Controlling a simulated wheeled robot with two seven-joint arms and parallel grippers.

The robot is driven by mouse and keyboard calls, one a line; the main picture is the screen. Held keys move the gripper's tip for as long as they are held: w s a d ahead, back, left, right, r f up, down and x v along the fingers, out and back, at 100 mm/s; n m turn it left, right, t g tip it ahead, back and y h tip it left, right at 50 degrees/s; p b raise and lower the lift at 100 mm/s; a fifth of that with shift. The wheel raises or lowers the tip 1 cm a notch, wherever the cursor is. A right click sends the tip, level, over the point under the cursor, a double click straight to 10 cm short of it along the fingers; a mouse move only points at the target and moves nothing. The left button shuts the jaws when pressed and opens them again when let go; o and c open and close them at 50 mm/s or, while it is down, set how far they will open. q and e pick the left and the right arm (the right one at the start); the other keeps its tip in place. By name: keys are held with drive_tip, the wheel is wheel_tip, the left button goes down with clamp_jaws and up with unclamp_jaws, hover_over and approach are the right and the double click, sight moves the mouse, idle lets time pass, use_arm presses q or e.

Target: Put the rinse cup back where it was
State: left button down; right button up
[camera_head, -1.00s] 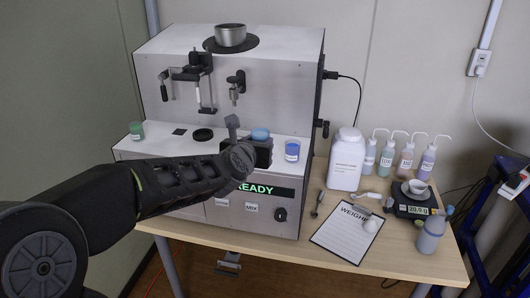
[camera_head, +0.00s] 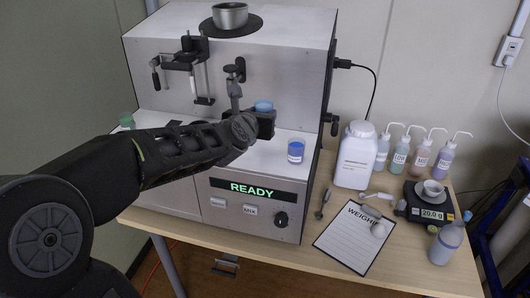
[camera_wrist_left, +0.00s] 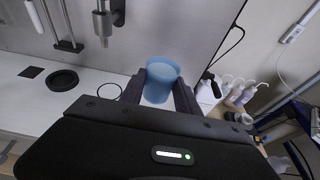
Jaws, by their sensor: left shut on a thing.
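The light-blue rinse cup (camera_head: 264,105) is held upright in my left gripper (camera_head: 262,122), in front of the analyser's face and right of the nozzle. In the left wrist view the cup (camera_wrist_left: 161,82) sits between the two dark fingers, which are shut on it. A thin ring outline (camera_wrist_left: 109,91) shows on the white deck left of the cup in that view. My left forearm hides part of the deck in the head view. My right gripper is not in view.
A cup with darker blue content (camera_head: 296,151) stands on the deck at right, near my gripper. A green cup (camera_head: 127,121) stands at left. The nozzle (camera_head: 235,70) hangs from the analyser. A black ring (camera_wrist_left: 62,80) lies on the deck. Bottles and a scale (camera_head: 430,212) stand on the table.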

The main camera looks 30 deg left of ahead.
use_arm(q)
wheel_tip(320, 180, down, 5)
drive_tip(key=shift+f+b, duration=0.2)
drive_tip(key=shift+b, duration=0.4)
drive_tip(key=shift+f, duration=0.45)
drive_tip(key=shift+f, duration=0.1)
drive_tip(key=shift+f, duration=1.8)
drive_tip(key=shift+f, duration=0.15)
drive_tip(key=c, duration=0.9)
unclamp_jaws()
